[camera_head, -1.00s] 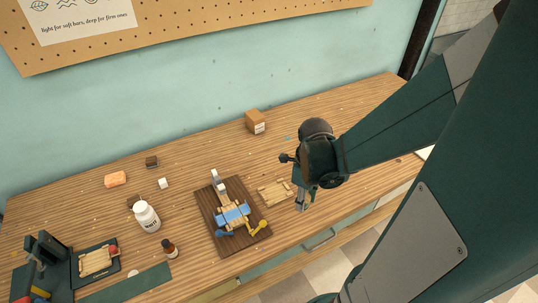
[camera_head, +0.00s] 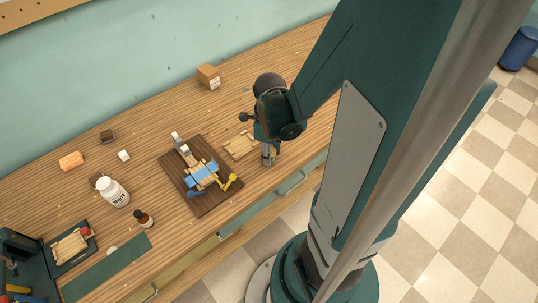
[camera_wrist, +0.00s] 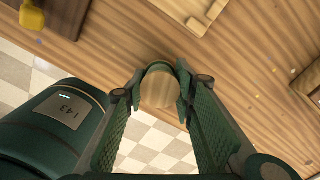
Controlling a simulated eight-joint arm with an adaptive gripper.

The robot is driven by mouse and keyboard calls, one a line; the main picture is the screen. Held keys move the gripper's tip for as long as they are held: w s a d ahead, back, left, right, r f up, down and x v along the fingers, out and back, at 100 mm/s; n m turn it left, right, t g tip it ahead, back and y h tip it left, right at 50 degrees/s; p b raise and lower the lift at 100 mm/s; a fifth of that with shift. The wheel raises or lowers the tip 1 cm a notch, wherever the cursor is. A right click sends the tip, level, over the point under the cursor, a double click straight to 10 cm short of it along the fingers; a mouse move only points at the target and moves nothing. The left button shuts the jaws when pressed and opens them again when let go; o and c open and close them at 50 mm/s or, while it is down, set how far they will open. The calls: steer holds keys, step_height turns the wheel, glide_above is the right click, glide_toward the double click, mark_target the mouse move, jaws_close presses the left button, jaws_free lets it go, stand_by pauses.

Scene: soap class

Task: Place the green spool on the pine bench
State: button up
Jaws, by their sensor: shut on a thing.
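The green spool (camera_wrist: 160,90) shows in the wrist view as a round pale wooden end with a green rim at its far side. My gripper (camera_wrist: 158,98) is shut on it, one finger on each side. Most of the spool's side is hidden. The pine bench (camera_head: 180,105) is the long wood-grained top along the wall; its surface also fills the upper wrist view (camera_wrist: 125,30). In the head view my gripper (camera_head: 268,155) is by the bench's front edge, right of a pale wooden piece. In the wrist view the spool overlaps the bench edge. I cannot tell its height.
The pale wooden piece (camera_head: 241,146) lies just left of my gripper. A dark board (camera_head: 212,200) with a blue-banded wooden item and yellow and blue pieces is farther left. A cardboard box (camera_head: 208,78) stands behind. A white bottle (camera_head: 113,192) is left. Bench behind the gripper is clear.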

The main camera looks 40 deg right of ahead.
steer(key=shift+f, duration=0.45)
steer(key=shift+f, duration=0.1)
steer(key=o, duration=0.9)
steer(key=shift+r+p, duration=1.55)
steer(key=shift+r, duration=4.6)
